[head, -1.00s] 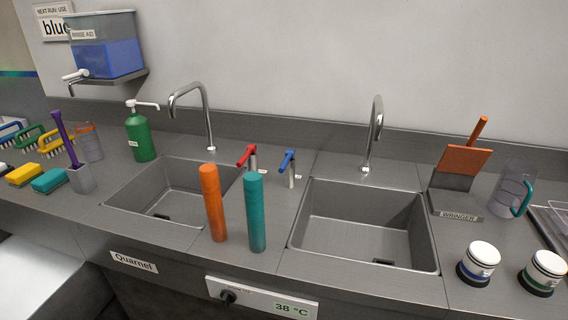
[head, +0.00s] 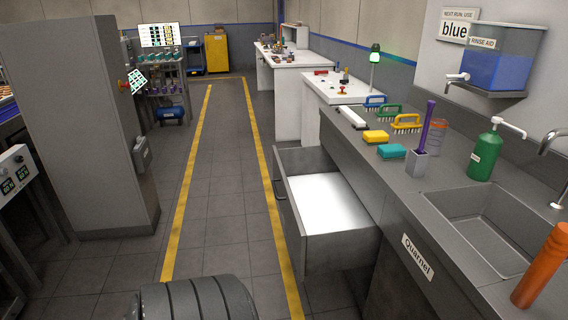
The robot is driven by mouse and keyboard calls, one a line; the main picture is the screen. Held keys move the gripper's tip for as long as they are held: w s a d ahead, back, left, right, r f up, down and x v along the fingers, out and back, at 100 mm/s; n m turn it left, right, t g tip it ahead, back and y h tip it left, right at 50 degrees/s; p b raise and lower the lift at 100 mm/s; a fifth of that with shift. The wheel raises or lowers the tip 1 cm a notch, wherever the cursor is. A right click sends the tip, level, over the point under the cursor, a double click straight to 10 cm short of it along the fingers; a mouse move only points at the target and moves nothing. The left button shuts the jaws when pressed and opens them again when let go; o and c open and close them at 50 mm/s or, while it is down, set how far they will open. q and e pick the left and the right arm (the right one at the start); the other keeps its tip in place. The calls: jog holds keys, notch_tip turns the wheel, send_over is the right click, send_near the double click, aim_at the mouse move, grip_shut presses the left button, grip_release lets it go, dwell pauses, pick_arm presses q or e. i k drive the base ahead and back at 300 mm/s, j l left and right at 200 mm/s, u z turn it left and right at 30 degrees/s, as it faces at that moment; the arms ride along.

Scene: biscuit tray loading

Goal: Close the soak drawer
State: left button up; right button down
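A grey metal drawer (head: 338,252) stands pulled out from the counter, reaching left over the floor. Its inside is pale and looks empty. Its front panel faces left and carries a bar handle (head: 284,206). No label is readable on it, so I cannot tell its name from the picture. Neither of my grippers is in view; only a dark rounded part of my own body shows at the bottom edge.
A grey cabinet (head: 88,130) stands left. Tiled floor between yellow lines (head: 195,150) is clear beside the drawer.

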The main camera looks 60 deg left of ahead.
aim_at(328, 228)
jog(key=k+u, duration=0.1)
jog(key=u, duration=0.7)
jog(key=k+j+u, duration=0.1)
jog(key=u, duration=0.3)
